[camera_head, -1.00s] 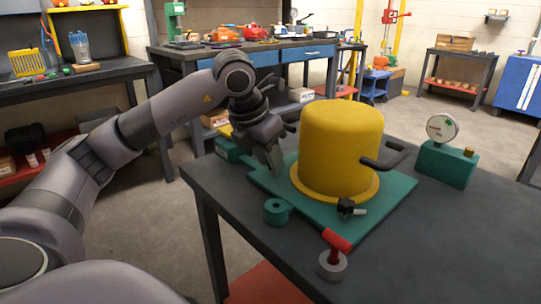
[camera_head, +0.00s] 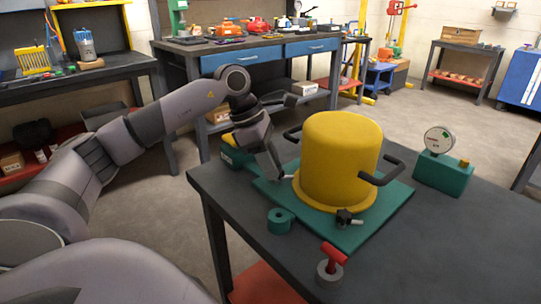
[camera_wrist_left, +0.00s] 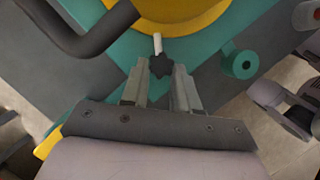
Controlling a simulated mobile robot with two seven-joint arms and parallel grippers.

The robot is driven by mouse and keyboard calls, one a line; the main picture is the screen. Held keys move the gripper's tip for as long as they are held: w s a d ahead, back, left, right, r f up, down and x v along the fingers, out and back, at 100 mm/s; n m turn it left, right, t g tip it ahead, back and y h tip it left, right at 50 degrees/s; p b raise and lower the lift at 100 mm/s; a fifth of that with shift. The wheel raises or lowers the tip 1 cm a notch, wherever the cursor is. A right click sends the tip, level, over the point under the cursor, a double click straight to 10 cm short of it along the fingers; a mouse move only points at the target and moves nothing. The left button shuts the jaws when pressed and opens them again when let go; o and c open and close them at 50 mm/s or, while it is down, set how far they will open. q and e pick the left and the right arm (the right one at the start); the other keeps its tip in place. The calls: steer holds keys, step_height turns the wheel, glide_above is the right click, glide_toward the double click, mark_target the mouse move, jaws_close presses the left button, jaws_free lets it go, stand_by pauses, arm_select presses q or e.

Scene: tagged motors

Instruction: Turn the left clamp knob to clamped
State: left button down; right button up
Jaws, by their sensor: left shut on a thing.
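A yellow motor housing (camera_head: 338,155) with black handles stands on a green base plate (camera_head: 385,215). The left clamp knob (camera_wrist_left: 160,65), dark and star-shaped with a pale pin, sits at the housing's flange in the left wrist view. My left gripper (camera_wrist_left: 161,68) is shut on it, one finger on each side. In the head view my left gripper (camera_head: 276,176) reaches down to the plate's left side and hides most of the knob; only the pale pin shows. A second black knob (camera_head: 344,217) with a pale pin is at the front of the flange. My right gripper is out of view.
A green ring (camera_head: 281,221) lies by the plate's near edge, and a red-handled tool (camera_head: 331,266) stands nearer. A gauge on a green block (camera_head: 443,175) stands at the right. The dark tabletop (camera_head: 440,245) is clear at the front right.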

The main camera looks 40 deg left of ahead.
arm_select(q)
steer(key=shift+w+a+m+g+p, duration=0.15)
steer(key=shift+m+g+p, duration=0.15)
steer(key=shift+m+p, duration=0.5)
steer(key=shift+m, duration=0.3)
steer(key=c, duration=0.8)
jaws_free()
steer(key=shift+c, duration=0.2)
steer(key=shift+r, duration=0.1)
steer(key=v, duration=0.7)
steer(key=shift+p, duration=0.3)
